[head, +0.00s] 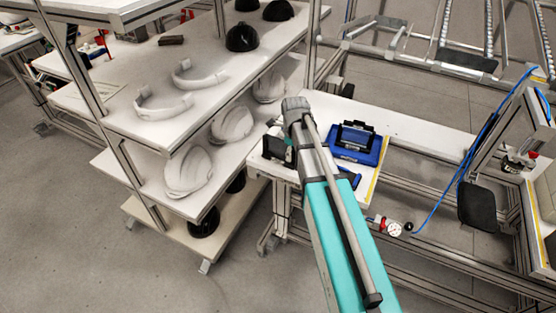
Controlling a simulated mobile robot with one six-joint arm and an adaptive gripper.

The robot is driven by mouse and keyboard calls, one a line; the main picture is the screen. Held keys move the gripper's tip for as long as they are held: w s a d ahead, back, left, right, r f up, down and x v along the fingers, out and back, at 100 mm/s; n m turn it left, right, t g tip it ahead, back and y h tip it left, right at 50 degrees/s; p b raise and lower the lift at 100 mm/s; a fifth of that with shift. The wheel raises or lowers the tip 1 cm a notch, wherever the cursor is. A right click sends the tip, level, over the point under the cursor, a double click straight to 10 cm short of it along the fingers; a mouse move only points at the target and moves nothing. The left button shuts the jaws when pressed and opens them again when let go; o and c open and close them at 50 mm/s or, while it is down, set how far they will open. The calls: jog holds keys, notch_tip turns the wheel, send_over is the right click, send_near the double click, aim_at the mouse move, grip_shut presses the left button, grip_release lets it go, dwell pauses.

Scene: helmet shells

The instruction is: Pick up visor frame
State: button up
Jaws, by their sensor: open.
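Two white curved bands, which look like visor frames, lie on the upper shelf board in the head view. The nearer visor frame (163,112) is toward the board's front left; the other visor frame (200,83) lies behind it to the right. My arm reaches up from the bottom, and its wrist is over the left end of the white worktable. My gripper (278,151) seems to be the dark part beside the wrist, to the right of the shelf and well apart from both frames. It is open and appears empty; its fingertips are hard to make out.
White helmet shells (189,170) sit on the shelf below, black domed shells (242,38) at the upper shelf's back. A shelf post (311,40) stands between shelf and worktable (410,130). A blue fixture (357,146) with black parts sits on the worktable. Floor at left is clear.

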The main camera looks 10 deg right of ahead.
jog(key=shift+f, duration=0.15)
dwell(0.5)
grip_shut()
